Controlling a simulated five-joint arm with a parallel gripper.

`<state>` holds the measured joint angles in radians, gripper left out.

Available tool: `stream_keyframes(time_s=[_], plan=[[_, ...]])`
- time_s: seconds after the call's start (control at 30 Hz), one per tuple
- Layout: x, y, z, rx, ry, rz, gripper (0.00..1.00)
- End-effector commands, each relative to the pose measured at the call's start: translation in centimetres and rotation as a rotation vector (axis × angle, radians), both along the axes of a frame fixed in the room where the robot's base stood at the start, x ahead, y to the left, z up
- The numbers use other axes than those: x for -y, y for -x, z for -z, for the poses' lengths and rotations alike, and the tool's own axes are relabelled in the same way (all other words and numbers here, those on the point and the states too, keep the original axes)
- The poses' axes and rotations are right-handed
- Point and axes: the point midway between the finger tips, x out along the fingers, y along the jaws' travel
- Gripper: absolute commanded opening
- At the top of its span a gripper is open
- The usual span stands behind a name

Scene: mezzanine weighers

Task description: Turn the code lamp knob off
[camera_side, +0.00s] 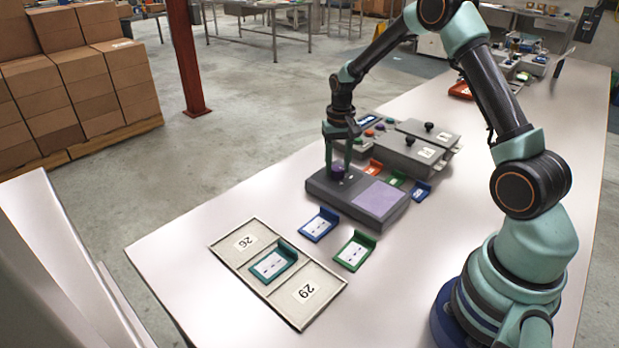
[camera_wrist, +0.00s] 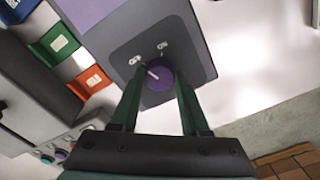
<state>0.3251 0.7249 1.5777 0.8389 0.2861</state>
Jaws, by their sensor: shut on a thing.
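The code lamp is a dark grey box with a pale purple panel (camera_side: 377,198) on top, in the middle of the table in the side view. A round purple knob (camera_wrist: 159,76) with a white pointer line sits on its dark plate in the wrist view. Two small white marks lie above the knob, and the pointer is angled toward the left one. My gripper (camera_wrist: 158,84) is shut on the knob from above, one green finger on each side. In the side view my gripper (camera_side: 338,172) reaches straight down onto the box's left end.
Grey boxes with black knobs (camera_side: 410,146) stand behind. Blue (camera_side: 319,224), green (camera_side: 355,250) and other coloured card holders lie around the lamp. A framed tray (camera_side: 222,246) marked 26 and 29 holds a teal holder (camera_side: 274,262).

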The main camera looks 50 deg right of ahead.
Motion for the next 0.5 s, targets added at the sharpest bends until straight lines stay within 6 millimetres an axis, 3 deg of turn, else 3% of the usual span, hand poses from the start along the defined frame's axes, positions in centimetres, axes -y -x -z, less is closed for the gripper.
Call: stream_keyframes(time_s=[0.5], plan=[[0.01, -0.01, -0.15, 0.000, 0.000, -0.221, 0.00]])
